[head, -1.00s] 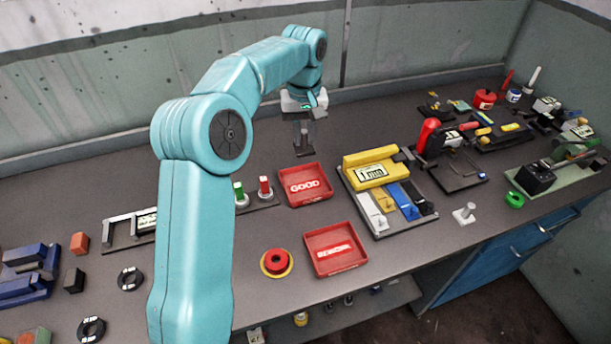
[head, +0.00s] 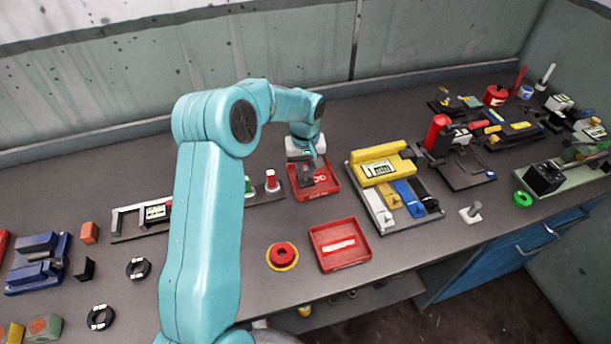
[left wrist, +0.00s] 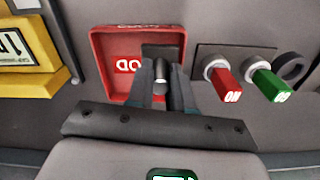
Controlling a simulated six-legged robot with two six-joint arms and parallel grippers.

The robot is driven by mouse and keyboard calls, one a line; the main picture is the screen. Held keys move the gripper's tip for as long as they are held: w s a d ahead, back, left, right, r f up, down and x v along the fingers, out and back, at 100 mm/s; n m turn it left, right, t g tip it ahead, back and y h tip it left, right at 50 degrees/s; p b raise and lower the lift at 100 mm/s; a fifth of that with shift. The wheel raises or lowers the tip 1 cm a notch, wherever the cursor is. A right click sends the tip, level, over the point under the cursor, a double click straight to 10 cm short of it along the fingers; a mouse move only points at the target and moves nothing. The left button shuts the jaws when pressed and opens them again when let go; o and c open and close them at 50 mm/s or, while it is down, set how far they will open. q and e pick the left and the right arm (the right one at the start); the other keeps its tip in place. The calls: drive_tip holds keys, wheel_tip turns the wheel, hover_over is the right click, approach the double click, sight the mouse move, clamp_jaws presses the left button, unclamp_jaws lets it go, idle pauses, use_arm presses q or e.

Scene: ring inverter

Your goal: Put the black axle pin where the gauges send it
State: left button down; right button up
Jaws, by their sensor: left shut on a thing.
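My left gripper (head: 307,181) is over the red GOOD tray (head: 328,192), near its left side. The left wrist view shows its two fingers (left wrist: 161,88) shut on the black axle pin (left wrist: 160,71), whose rounded grey end faces the camera. The GOOD tray (left wrist: 97,60) lies beyond the fingers there, its label partly hidden. I cannot tell whether the pin touches the tray. The red gauge (head: 272,181) and green gauge (head: 248,187) stand left of the tray; they also show in the left wrist view, red (left wrist: 229,86) and green (left wrist: 268,83). A red REWORK tray (head: 341,262) looks empty nearer the front.
A yellow gauge with a display (head: 380,160) stands right of the trays. A red button on a yellow ring (head: 282,255) is left of the REWORK tray. Black rings (head: 138,268) lie at the left. A metal pin on a plate (head: 472,212) stands at the right.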

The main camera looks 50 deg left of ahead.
sight(306, 179)
use_arm(q)
wheel_tip(306, 179, down, 3)
drive_tip(key=shift+r, duration=0.15)
drive_tip(key=shift+a+f, duration=0.1)
drive_tip(key=shift+f, duration=0.3)
drive_tip(key=shift+f, duration=0.1)
drive_tip(key=c, duration=1)
unclamp_jaws()
